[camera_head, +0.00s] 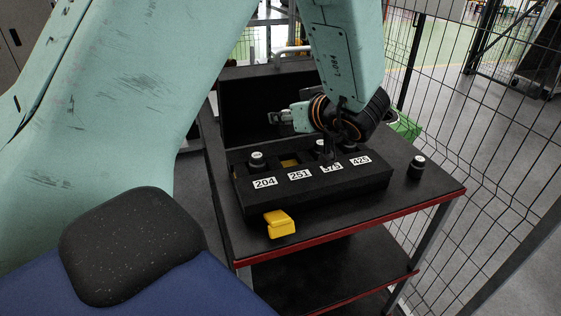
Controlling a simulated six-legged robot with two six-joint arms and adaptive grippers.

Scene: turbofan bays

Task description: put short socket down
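A long black socket holder (312,195) lies on the cart top, with white labels reading 204, 251, a partly covered one, and 425. A dark socket with a pale top (257,159) stands at 204. The place behind 251 shows a yellow inside and no socket. Dark sockets also show behind the covered label and behind 425, partly hidden. Another dark socket (416,167) stands upright on the cart top to the right. My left gripper (331,155) is over the holder near the covered label. Its fingers are too dark to tell if they hold anything. My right gripper is not in view.
A yellow block (280,224) lies at the holder's front edge. The black cart top (420,195) has free room right of the holder and a red front edge. A green box (406,127) is behind. A wire fence (480,130) stands close on the right.

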